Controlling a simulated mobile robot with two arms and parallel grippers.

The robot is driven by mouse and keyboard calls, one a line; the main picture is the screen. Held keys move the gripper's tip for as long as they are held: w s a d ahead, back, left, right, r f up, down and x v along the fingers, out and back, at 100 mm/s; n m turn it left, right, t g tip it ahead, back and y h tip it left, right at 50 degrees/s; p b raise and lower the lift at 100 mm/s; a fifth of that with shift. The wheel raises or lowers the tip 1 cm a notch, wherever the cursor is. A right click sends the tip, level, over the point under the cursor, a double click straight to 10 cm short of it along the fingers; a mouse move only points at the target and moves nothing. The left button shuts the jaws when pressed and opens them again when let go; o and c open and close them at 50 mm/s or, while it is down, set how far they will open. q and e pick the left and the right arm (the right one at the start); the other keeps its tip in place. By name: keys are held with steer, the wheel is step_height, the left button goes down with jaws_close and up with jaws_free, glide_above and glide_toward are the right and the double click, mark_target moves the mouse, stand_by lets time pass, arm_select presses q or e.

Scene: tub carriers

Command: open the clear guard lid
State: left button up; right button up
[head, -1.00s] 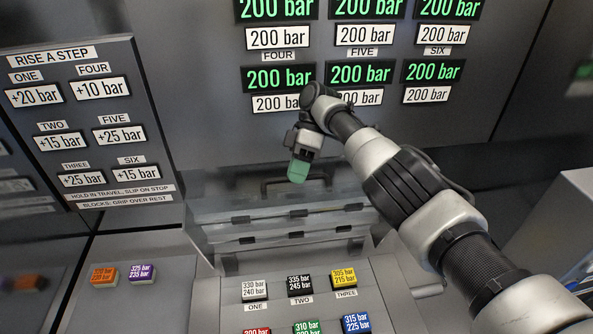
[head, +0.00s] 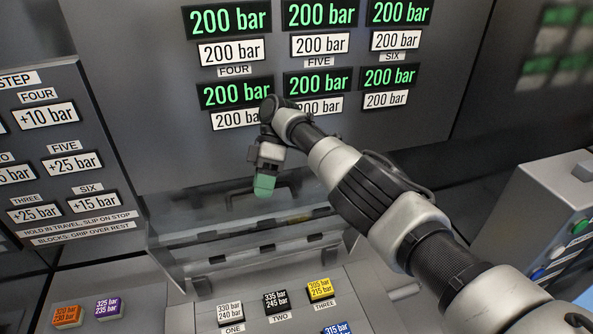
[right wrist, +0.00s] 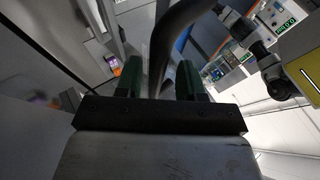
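The clear guard lid (head: 210,207) is a see-through panel in front of the machine, below the pressure displays. It looks closed, though its glassy edges are faint. Its dark handle (head: 236,193) stands at its upper part. My right gripper (head: 265,184), with green fingertips, points down at the handle and covers part of it. In the right wrist view, the two green fingers (right wrist: 159,78) stand apart with the dark handle bar (right wrist: 178,40) running between them. A gap shows on the bar's left, so the fingers look open around it. My left gripper is out of view.
A console with coloured pressure blocks, such as a black one (head: 276,301) and a yellow one (head: 319,288), lies below the lid. An orange block (head: 66,316) and a purple block (head: 108,307) sit to the left. A grey button box (head: 545,225) stands at right.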

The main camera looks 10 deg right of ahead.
steer(key=shift+r, duration=0.55)
step_height(320, 180, up, 2)
steer(key=shift+r+p, duration=0.1)
steer(key=shift+p, duration=0.2)
steer(key=shift+d+b, duration=0.2)
steer(key=shift+b, duration=0.1)
steer(key=shift+d+r, duration=0.2)
steer(key=s+d+r, duration=0.2)
steer(key=s+d+r+b, duration=0.1)
steer(key=s+d+r, duration=0.1)
steer(key=s+d, duration=0.1)
steer(key=s+d+r+b, duration=0.1)
steer(key=s+d+r, duration=0.1)
steer(key=d, duration=0.1)
steer(key=shift+s+d+r, duration=0.25)
steer(key=shift+r, duration=0.05)
steer(key=shift+w, duration=0.1)
steer(key=shift+f, duration=0.1)
